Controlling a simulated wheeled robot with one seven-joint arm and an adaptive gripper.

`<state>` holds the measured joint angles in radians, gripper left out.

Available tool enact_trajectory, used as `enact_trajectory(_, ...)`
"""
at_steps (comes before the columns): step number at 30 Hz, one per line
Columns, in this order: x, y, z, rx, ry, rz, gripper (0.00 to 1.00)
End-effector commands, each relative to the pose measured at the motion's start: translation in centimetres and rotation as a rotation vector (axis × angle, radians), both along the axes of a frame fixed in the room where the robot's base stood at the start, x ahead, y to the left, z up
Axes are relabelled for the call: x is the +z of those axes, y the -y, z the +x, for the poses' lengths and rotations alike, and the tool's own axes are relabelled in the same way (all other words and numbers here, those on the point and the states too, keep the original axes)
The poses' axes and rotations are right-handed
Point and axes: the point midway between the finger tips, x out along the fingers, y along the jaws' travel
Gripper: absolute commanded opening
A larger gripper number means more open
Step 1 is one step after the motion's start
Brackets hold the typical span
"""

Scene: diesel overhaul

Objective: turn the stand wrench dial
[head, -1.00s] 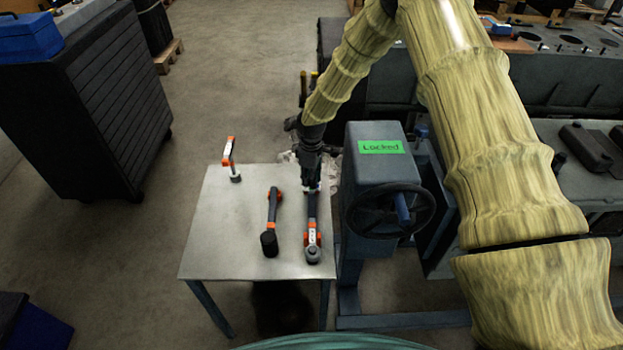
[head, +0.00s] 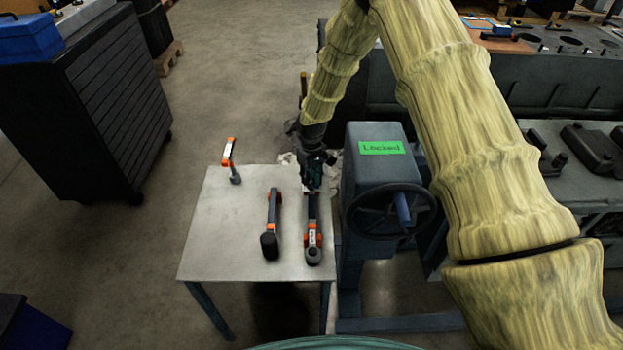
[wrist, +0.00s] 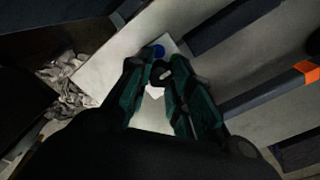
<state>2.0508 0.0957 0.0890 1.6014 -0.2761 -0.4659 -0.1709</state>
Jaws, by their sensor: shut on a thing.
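The wrench (head: 312,240) lies on the small metal table (head: 215,255) along its right side, dark with orange and white parts. My gripper (head: 311,187) points down at its far end. In the wrist view, the green-black fingers of my gripper (wrist: 160,76) close around a small dark rounded piece (wrist: 160,69), which I take for the wrench dial.
A second dark tool (head: 271,225) lies left of the wrench, and an orange-handled tool (head: 230,160) is at the table's far left. The grey stand (head: 375,150) with a handwheel (head: 390,212) and a green "Locked" label is close on the right.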

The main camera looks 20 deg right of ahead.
Motion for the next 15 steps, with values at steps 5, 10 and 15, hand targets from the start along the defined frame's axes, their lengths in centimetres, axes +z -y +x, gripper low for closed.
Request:
enact_trajectory(5, 0.04, 0.0, 0.03, -0.002, 0.001, 0.0, 0.0)
enact_trajectory(10, 0.04, 0.0, 0.03, -0.001, 0.0, 0.0, 0.0)
enact_trajectory(15, 0.03, 0.01, 0.01, -0.001, 0.0, 0.0, 0.44)
